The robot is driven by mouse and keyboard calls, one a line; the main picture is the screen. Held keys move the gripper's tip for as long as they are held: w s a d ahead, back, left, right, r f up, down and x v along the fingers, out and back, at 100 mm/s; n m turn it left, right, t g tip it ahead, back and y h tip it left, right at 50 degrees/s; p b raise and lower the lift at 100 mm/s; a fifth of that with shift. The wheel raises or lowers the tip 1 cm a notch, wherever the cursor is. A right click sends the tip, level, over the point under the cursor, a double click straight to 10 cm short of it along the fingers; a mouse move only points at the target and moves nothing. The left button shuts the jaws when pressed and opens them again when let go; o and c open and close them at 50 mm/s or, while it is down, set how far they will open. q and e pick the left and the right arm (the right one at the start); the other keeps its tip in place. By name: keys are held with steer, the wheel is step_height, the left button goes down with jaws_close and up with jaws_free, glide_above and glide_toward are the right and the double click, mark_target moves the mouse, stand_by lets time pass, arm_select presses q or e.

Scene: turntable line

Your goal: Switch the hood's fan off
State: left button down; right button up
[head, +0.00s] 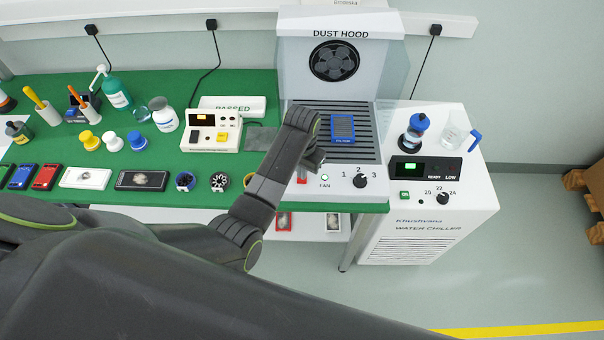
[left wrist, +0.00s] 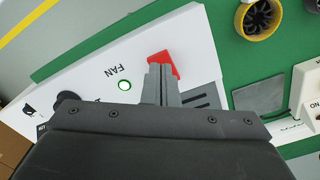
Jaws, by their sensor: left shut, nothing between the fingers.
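The dust hood (head: 392,65) stands at the back, with its round fan grille at the top. The lit lamp also shows in the left wrist view (left wrist: 124,86). A red switch (left wrist: 166,58) sits beside the lamp there. My left gripper (head: 306,170) is shut and empty over the panel. Its fingertips (left wrist: 160,70) are right at the switch and cover part of it; contact cannot be told. My right gripper is not in view.
A blue filter (head: 342,128) lies on the hood's slotted deck. The water chiller (head: 425,240) stands to the right, with a bottle and a jug on top. The green bench (head: 262,82) at left holds bottles, instruments and trays.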

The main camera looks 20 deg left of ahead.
arm_select(q)
steer(key=shift+s+f+b, duration=0.15)
steer(key=shift+f+b, duration=0.35)
steer(key=shift+f, duration=0.55)
stand_by(1.0)
steer(key=shift+r, duration=0.1)
steer(key=shift+w+r+p, duration=0.2)
steer(key=shift+r+p, duration=1.05)
steer(key=shift+r, duration=0.25)
steer(key=shift+s+r, duration=0.1)
steer(key=shift+r, duration=1.85)
